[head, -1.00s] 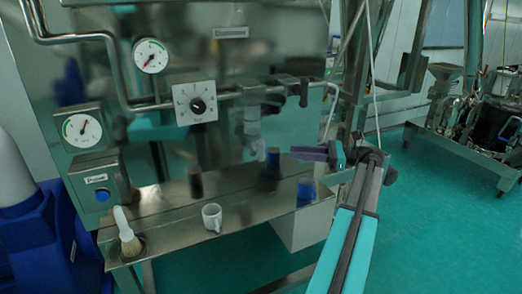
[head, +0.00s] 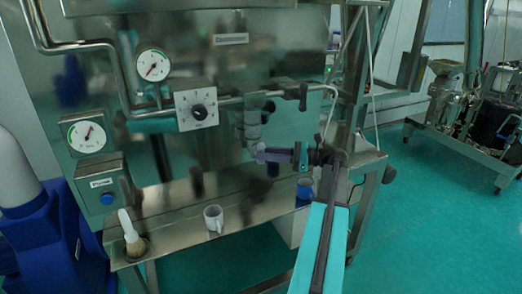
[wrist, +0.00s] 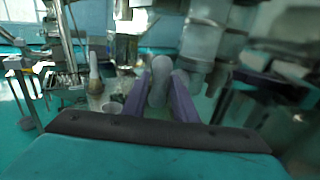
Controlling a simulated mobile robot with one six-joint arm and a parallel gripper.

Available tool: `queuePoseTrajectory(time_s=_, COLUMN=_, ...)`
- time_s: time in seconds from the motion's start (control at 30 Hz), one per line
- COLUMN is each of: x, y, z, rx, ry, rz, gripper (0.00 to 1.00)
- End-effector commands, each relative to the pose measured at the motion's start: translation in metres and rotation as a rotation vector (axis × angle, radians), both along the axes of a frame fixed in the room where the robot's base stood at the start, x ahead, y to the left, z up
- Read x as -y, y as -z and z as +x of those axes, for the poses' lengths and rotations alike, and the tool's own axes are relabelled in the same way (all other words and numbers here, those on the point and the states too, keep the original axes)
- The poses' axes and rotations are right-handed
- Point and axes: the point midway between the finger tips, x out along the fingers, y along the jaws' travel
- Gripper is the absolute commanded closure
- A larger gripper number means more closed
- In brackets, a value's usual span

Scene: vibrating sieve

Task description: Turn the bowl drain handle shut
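The drain valve (head: 252,118) is a grey fitting hanging under a pipe on the steel machine front. The grey rounded drain handle shows in the wrist view (wrist: 160,66), pointing toward me. My gripper (head: 262,155) reaches in from the right with its purple fingers at the valve's lower end. In the wrist view my gripper (wrist: 160,92) has one finger on each side of the handle. The fingers are spread, and I cannot tell whether either one touches it. In the head view the fingers partly hide the handle.
A dial (head: 197,108) and gauges (head: 152,65) sit left of the valve. Open green floor (head: 430,230) lies to the right.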

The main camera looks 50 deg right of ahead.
Motion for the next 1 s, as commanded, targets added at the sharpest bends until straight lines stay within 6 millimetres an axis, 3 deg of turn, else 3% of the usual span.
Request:
queuePoseTrajectory(time_s=0.23, x=-0.01, y=0.0, z=0.015, rx=0.0, ry=0.0, rz=0.0, gripper=0.75)
queuePoseTrajectory(time_s=0.57, x=-0.01, y=0.0, z=0.016, rx=0.0, ry=0.001, rz=0.0, gripper=0.75)
queuePoseTrajectory(time_s=0.7, x=-0.01, y=0.0, z=0.016, rx=0.0, ry=0.001, rz=0.0, gripper=0.98)
queuePoseTrajectory(time_s=1.0, x=-0.01, y=0.0, z=0.015, rx=-0.004, ry=0.001, rz=-0.012, gripper=1.0)
